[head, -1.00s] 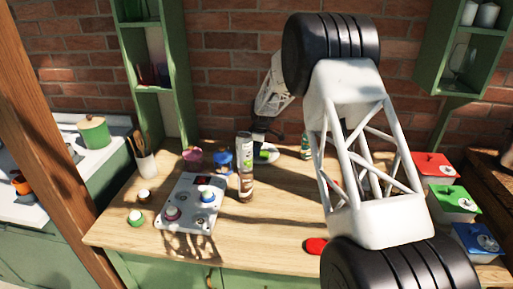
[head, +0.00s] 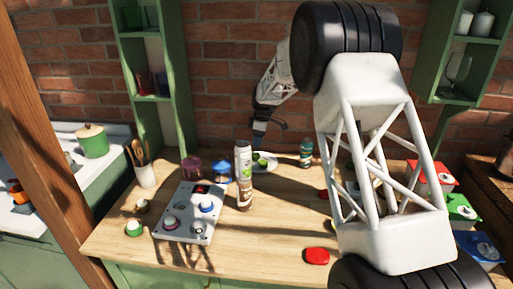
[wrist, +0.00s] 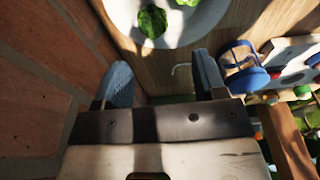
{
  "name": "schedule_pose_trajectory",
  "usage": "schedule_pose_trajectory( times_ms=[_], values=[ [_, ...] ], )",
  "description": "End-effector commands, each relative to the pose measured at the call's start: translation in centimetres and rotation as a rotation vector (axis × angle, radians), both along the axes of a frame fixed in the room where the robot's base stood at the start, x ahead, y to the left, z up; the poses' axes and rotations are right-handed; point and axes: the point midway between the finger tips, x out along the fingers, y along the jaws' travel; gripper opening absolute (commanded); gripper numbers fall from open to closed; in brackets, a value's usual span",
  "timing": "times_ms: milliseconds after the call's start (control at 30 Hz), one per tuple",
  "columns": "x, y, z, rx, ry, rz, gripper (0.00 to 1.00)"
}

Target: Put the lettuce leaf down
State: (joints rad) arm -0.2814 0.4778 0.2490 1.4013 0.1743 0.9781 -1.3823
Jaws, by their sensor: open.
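A green lettuce leaf (wrist: 152,22) lies on a white plate (wrist: 187,40) at the top of the wrist view. A second bit of green shows beside it, cut by the frame's edge. In the head view the plate (head: 272,167) stands at the back of the table with green (head: 261,160) on it. My gripper (wrist: 160,75) is open, with its two blue-grey fingers apart and nothing between them. In the head view my gripper (head: 259,138) is above the plate's back left side, near the brick wall.
The brick wall (wrist: 40,80) is close to my gripper's left finger.

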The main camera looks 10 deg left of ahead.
Motion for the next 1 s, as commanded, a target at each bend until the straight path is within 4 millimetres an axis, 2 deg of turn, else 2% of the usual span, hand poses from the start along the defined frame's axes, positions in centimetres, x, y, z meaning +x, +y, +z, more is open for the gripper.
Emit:
schedule_pose_trajectory(
  times_ms=[100,300,1000],
  values=[
    [0.0,-0.3,1.6,0.000,-0.001,0.000,0.65],
    [0.0,-0.5,3.3,0.000,0.000,0.000,0.65],
    [0.0,-0.5,3.6,0.000,0.000,0.001,0.65]
  ],
)
